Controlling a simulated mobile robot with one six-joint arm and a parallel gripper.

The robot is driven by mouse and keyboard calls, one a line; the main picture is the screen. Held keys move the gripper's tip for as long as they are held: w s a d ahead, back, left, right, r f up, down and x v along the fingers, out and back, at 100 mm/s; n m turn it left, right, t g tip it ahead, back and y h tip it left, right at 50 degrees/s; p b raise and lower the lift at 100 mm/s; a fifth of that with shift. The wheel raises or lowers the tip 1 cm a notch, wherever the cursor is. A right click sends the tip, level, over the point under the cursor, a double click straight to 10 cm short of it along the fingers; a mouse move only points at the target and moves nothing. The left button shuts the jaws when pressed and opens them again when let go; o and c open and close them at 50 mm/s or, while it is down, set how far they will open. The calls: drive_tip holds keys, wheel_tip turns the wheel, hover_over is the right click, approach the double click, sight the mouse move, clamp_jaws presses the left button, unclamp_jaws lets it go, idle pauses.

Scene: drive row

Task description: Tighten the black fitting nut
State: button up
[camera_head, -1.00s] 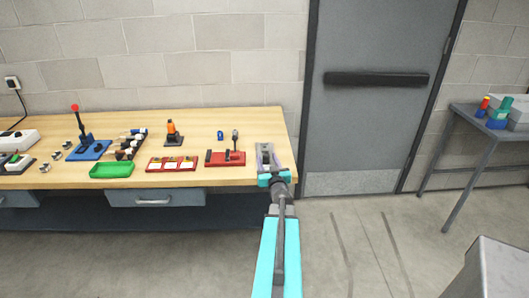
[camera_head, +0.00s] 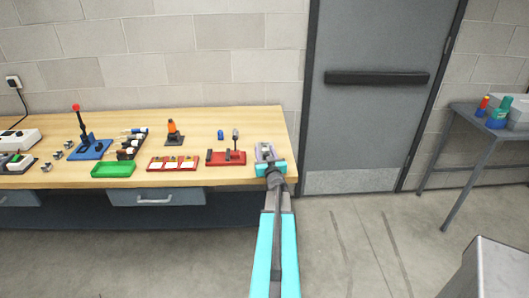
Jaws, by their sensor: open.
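My gripper (camera_head: 271,164) has a cyan body and is seen from behind at the bench's front right corner. It is over the near end of a grey-purple fixture (camera_head: 265,150) and hides that end. Its fingertips are mostly hidden by its own body, but the jaws are open. Whether it touches the fixture I cannot tell. I cannot make out a black fitting nut for certain. A small black round part (camera_head: 98,147) sits on the blue base (camera_head: 90,153) at the left, and the fixture's details are too small to read.
The wooden bench (camera_head: 225,118) also holds a red fixture with an upright lever (camera_head: 226,158), a red tray with cards (camera_head: 172,164), a green tray (camera_head: 113,170), an orange-topped stand (camera_head: 174,135) and a small blue piece (camera_head: 220,134). Floor (camera_head: 345,240) is clear before the grey door (camera_head: 365,120).

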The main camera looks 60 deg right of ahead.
drive_tip(key=c, duration=1.1)
drive_tip(key=shift+o, duration=0.2)
drive_tip(key=b, duration=0.3)
drive_tip(key=m+g+h+b, duration=0.1)
drive_tip(key=b, duration=0.3)
drive_tip(key=shift+s+d+g, duration=0.15)
drive_tip(key=shift+d+g, duration=0.15)
drive_tip(key=m+h+b, duration=0.1)
drive_tip(key=b, duration=0.6)
drive_tip(key=shift+s+d+g, duration=0.1)
drive_tip(key=shift+d+g, duration=0.1)
drive_tip(key=shift+g, duration=0.1)
drive_tip(key=b, duration=0.8)
drive_tip(key=g+b, duration=0.1)
drive_tip(key=b, duration=0.8)
drive_tip(key=shift+w+d+f+m+h, duration=0.25)
drive_tip(key=shift+m+h, duration=0.05)
drive_tip(key=shift+m, duration=0.1)
drive_tip(key=b, duration=0.6)
drive_tip(key=shift+s+a+g, duration=0.1)
drive_tip(key=shift+s+g, duration=0.05)
drive_tip(key=shift+g, duration=0.15)
drive_tip(key=b, duration=0.4)
drive_tip(key=shift+s+a+f+m+g, duration=0.1)
drive_tip(key=shift+s+a+m+g, duration=0.15)
drive_tip(key=shift+m+g, duration=0.05)
drive_tip(key=shift+b, duration=0.45)
